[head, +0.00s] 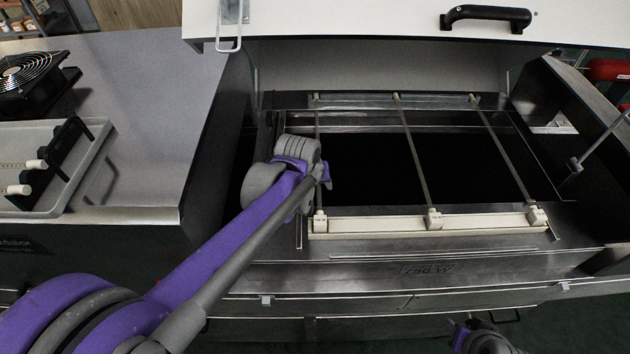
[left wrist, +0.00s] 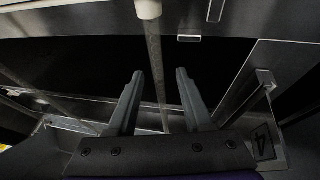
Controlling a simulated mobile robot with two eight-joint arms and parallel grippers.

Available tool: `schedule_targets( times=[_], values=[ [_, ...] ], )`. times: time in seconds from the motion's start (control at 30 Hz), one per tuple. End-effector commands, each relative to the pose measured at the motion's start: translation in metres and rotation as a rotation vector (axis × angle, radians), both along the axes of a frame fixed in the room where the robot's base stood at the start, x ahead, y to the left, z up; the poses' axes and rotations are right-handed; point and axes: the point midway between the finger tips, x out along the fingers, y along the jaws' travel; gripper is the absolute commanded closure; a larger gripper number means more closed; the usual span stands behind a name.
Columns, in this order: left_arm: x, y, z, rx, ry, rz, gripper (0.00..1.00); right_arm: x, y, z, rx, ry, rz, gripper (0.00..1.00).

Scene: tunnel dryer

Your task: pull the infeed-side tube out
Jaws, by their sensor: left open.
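Three thin tubes span the open dryer chamber. The leftmost tube (head: 317,122), nearest my left gripper, runs from the back rail to a pale end holder (head: 319,222); the head view does not label which side is infeed. The middle tube (head: 415,150) and right tube (head: 505,155) lie apart from it. My left gripper (head: 322,175) is over the leftmost tube, its fingers mostly hidden by the wrist. In the left wrist view its open fingers (left wrist: 160,78) stand either side of a tube (left wrist: 154,55) with a pale end piece (left wrist: 148,9). Contact is unclear.
A pale front rail (head: 380,225) carries the tube holders. A raised white lid with a black handle (head: 485,13) is above the chamber. A tray (head: 90,165) and fan (head: 30,75) sit on the left. Part of my right arm shows at the bottom.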

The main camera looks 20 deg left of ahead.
Motion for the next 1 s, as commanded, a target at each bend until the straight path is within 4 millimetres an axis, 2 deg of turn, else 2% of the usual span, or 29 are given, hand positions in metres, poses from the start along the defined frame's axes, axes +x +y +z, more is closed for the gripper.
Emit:
schedule_targets(
  times=[0.13, 0.4, 0.47, 0.7, 0.97, 1.0],
  values=[
    [0.0035, -0.0001, -0.0076, 0.0, 0.0, 0.0, 0.49, -0.0004, 0.0, -0.0011, 0.0, 0.001, 0.0, 0.58],
    [0.0038, -0.0001, -0.0085, 0.0, 0.0, 0.0, 0.49, -0.0004, 0.0, -0.001, 0.0, 0.001, 0.0, 0.58],
    [0.0038, -0.0001, -0.0084, 0.0, 0.0, 0.0, 0.58, -0.0004, 0.0, -0.001, 0.0, 0.001, 0.0, 0.58],
    [0.0037, -0.0001, -0.0083, 0.0, 0.0, 0.0, 1.0, -0.0004, 0.0, -0.001, 0.0, 0.001, 0.0, 0.58],
    [0.0038, -0.0001, -0.0083, 0.0, 0.0, 0.0, 1.0, -0.0004, 0.0, -0.001, 0.0, 0.001, 0.0, 0.58],
    [0.0038, -0.0001, -0.0083, 0.0, 0.0, 0.0, 0.9, -0.0004, 0.0, -0.001, 0.0, 0.001, 0.0, 0.58]
  ],
)
